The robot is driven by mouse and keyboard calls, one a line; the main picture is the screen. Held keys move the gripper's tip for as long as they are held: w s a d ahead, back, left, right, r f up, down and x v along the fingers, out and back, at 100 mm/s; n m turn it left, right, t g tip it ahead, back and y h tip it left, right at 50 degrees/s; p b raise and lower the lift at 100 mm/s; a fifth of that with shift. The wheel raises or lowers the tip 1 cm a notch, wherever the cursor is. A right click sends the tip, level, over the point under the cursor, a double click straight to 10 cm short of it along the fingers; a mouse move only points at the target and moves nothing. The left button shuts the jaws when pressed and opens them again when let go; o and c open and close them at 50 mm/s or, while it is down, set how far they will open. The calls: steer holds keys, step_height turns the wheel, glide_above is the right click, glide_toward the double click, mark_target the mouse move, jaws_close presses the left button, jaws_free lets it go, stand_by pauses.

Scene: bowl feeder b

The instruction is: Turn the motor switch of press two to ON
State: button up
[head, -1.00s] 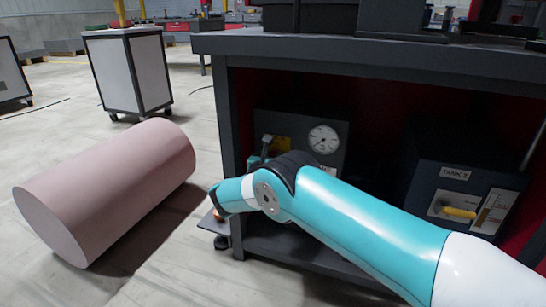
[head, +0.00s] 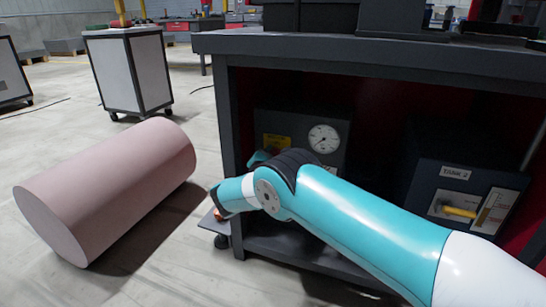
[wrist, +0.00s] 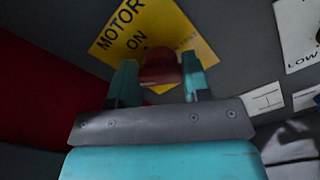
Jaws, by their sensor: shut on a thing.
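In the wrist view a yellow plate (wrist: 172,24) reads "MOTOR" and "ON"; other lettering on it is too blurred to read. A reddish-brown switch knob (wrist: 159,72) stands in front of the plate. My gripper (wrist: 160,64) has its two teal fingers on either side of the knob and is shut on it. The knob's exact angle is hard to tell. In the head view part of the yellow plate (head: 276,141) shows on a dark panel inside the bench, left of a round gauge (head: 323,139). My arm hides the knob and most of the gripper there.
The panel stands under a dark bench (head: 390,52), with its left leg (head: 231,150) close to my arm. A second box (head: 462,195) with a yellow handle (head: 456,212) stands at right. A pink cylinder (head: 105,190) lies on the floor at left.

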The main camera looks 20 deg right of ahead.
steer(key=m, duration=0.5)
steer(key=shift+d+m, duration=0.1)
steer(key=shift+m, duration=0.2)
steer(key=m, duration=0.5)
steer(key=shift+f+b, duration=0.1)
steer(key=shift+b, duration=0.2)
steer(key=shift+m, duration=0.3)
steer(key=shift+d, duration=0.1)
steer(key=o, duration=0.9)
steer(key=shift+o, duration=0.2)
